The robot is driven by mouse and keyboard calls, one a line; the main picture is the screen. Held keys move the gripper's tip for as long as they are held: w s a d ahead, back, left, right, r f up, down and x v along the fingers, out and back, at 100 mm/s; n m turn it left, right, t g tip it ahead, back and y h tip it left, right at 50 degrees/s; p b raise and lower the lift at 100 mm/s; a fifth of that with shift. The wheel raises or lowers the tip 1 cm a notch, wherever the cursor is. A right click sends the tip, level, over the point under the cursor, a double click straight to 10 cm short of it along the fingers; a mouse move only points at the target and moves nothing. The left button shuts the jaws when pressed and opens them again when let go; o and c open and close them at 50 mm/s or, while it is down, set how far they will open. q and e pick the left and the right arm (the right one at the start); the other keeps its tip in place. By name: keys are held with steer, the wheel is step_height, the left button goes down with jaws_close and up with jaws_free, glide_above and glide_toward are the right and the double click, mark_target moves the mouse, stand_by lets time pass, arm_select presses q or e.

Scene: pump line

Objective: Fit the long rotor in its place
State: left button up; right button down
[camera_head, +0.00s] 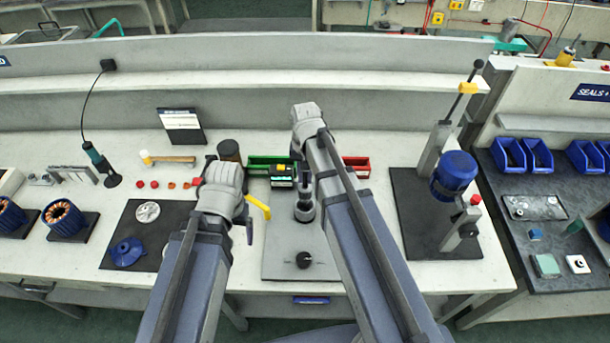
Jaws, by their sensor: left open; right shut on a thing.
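My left gripper (254,220) is low over the left edge of a grey plate (286,272). It is open, with a yellow part showing, and nothing is seen between its jaws. My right arm reaches over the same plate. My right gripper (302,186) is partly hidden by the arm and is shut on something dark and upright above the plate. I cannot make out clearly whether this is the long rotor or whether it touches the plate. Two blue ring-shaped stators (67,217) stand on dark pads at the far left, one cut by the frame edge.
A dark mat (122,207) with a blue flanged part (127,251) and a pale disc (147,212) lies left. A green bin (268,163) and a red bin (356,166) stand behind. A lever press with a blue motor (455,171) stands right. The bench front is largely clear.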

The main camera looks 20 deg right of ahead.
mark_target(305, 185)
steer(key=shift+f+b, duration=2.8)
steer(key=shift+f, duration=0.05)
stand_by(1.5)
steer(key=c, duration=0.5)
jaws_free()
steer(key=shift+r, duration=0.15)
step_height(305, 185, up, 5)
steer(key=p, duration=0.5)
stand_by(0.3)
